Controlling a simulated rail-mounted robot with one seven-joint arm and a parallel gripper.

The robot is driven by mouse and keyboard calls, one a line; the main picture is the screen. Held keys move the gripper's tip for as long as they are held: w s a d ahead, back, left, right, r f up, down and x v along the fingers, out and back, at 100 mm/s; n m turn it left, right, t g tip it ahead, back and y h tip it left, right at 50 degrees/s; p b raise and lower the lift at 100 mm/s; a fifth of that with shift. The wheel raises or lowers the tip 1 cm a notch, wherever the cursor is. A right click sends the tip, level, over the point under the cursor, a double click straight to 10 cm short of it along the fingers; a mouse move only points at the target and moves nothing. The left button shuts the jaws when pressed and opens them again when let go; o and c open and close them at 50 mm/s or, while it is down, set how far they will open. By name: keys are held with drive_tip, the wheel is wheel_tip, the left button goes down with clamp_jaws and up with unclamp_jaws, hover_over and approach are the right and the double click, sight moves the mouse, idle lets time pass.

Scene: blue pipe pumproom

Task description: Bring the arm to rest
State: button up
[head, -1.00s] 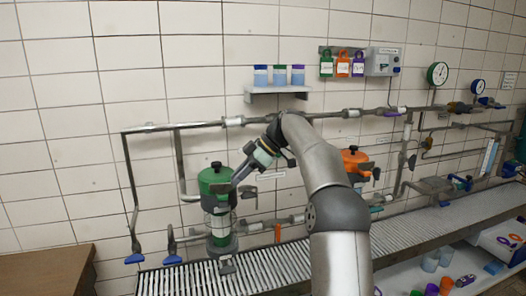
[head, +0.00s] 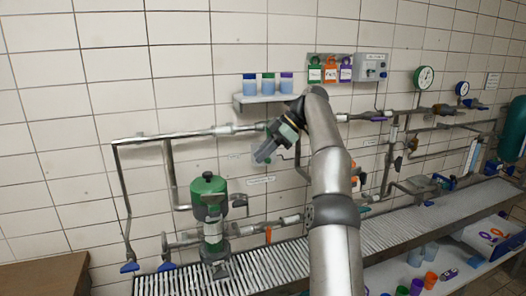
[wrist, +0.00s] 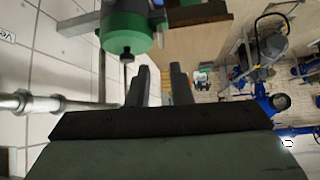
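My arm (head: 335,210) rises in the middle of the head view and bends left at the top. My gripper (head: 264,154) hangs in the air in front of the tiled wall, above and to the right of the green-topped pump (head: 208,192). In the wrist view the two fingers of my gripper (wrist: 160,80) stand apart with nothing between them. The green part of the pump (wrist: 126,32) shows just beyond the fingers there, apart from them.
Metal pipes (head: 190,133) run along the wall behind my arm. A shelf (head: 262,99) with several jars and a rack of coloured tags (head: 330,72) hang above. A slatted bench (head: 270,272) runs below. A brown table (head: 45,278) stands at lower left.

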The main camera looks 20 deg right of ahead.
drive_tip(key=shift+a, duration=0.1)
drive_tip(key=s+a+m+h, duration=0.2)
drive_tip(key=a+m, duration=0.2)
drive_tip(key=a, duration=0.6)
drive_tip(key=s+a+f+m+g+h, duration=0.1)
drive_tip(key=s+a+f+m+h, duration=0.25)
drive_tip(key=s+a+f, duration=0.35)
drive_tip(key=s+f+m+h, duration=0.1)
drive_tip(key=s+f+m, duration=0.3)
drive_tip(key=s, duration=1)
drive_tip(key=s+f+m+h, duration=0.2)
drive_tip(key=s+f+m, duration=0.2)
drive_tip(key=s+f, duration=0.7)
drive_tip(key=s, duration=0.4)
drive_tip(key=shift+d, duration=0.15)
